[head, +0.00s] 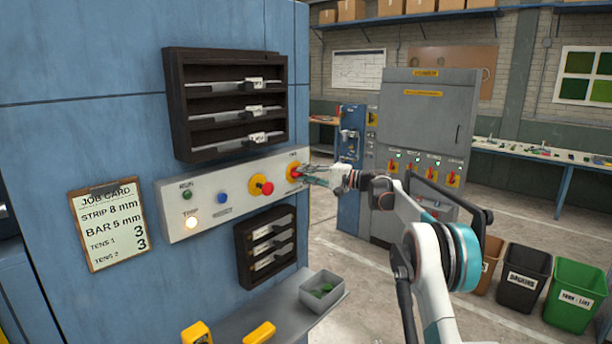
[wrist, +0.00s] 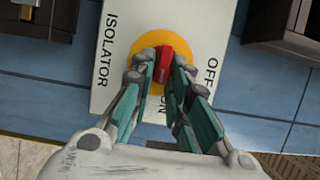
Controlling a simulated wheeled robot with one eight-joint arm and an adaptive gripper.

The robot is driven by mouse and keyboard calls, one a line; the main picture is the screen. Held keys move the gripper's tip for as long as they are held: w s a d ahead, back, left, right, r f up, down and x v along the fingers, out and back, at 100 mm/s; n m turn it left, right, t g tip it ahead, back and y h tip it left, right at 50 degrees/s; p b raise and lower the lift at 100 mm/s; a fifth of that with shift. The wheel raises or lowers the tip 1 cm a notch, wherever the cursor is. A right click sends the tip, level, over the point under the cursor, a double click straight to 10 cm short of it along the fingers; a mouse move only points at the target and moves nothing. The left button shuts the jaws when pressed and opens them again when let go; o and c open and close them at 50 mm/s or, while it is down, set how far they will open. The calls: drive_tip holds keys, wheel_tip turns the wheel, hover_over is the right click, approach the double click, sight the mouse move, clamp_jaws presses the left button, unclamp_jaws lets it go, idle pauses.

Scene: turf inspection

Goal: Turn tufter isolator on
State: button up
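The isolator is a red handle on a yellow disc at the right end of a pale control panel (head: 225,200); in the wrist view the red handle (wrist: 164,66) sits on the yellow disc (wrist: 146,42). Its plate reads ISOLATOR, OFF and ON. The handle's long side runs up and down in the wrist view, with its lower end toward the partly hidden ON label. OFF is at its right. My gripper (wrist: 162,68) has a finger on each side of the handle and appears closed on it. In the head view my gripper (head: 306,172) covers part of the isolator (head: 294,171).
Left of the isolator on the panel are a red-and-yellow stop button (head: 264,187), a blue button (head: 223,198), a green button (head: 187,194) and a lit lamp (head: 191,223). Dark racks (head: 225,100) stand above and below. A grey bin (head: 321,290) sits on the shelf below.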

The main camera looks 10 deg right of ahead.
drive_tip(key=shift+o, duration=0.2)
drive_tip(key=v, duration=1.2)
drive_tip(key=shift+d, duration=0.1)
drive_tip(key=s+a+f+n+g+h+b, duration=0.1)
drive_tip(key=s+a+f+h+b, duration=0.3)
drive_tip(key=s, duration=0.4)
drive_tip(key=s+a+f+n+g+h+b, duration=0.1)
drive_tip(key=s+a+f+b, duration=0.15)
drive_tip(key=s+a, duration=0.45)
drive_tip(key=s+a+f+g+h+b, duration=0.1)
drive_tip(key=s+a+f+h+b, duration=0.15)
drive_tip(key=s+a+b, duration=0.45)
drive_tip(key=s+d+f+n+h+b, duration=0.1)
drive_tip(key=s+d+f+h+b, duration=0.1)
drive_tip(key=s+f, duration=0.6)
drive_tip(key=s+d+f+n+h+b, duration=0.2)
drive_tip(key=s+f, duration=0.5)
drive_tip(key=s, duration=0.7)
drive_tip(key=s+d+f+n+h+b, duration=0.1)
drive_tip(key=s+d+f+h+b, duration=0.1)
drive_tip(key=s+f, duration=0.6)
drive_tip(key=s+h+b, duration=0.1)
drive_tip(key=s+b, duration=0.1)
drive_tip(key=s, duration=0.1)
drive_tip(key=shift+s+f+t+h, duration=0.2)
drive_tip(key=shift+f+t+h, duration=0.1)
drive_tip(key=shift+f+h, duration=0.05)
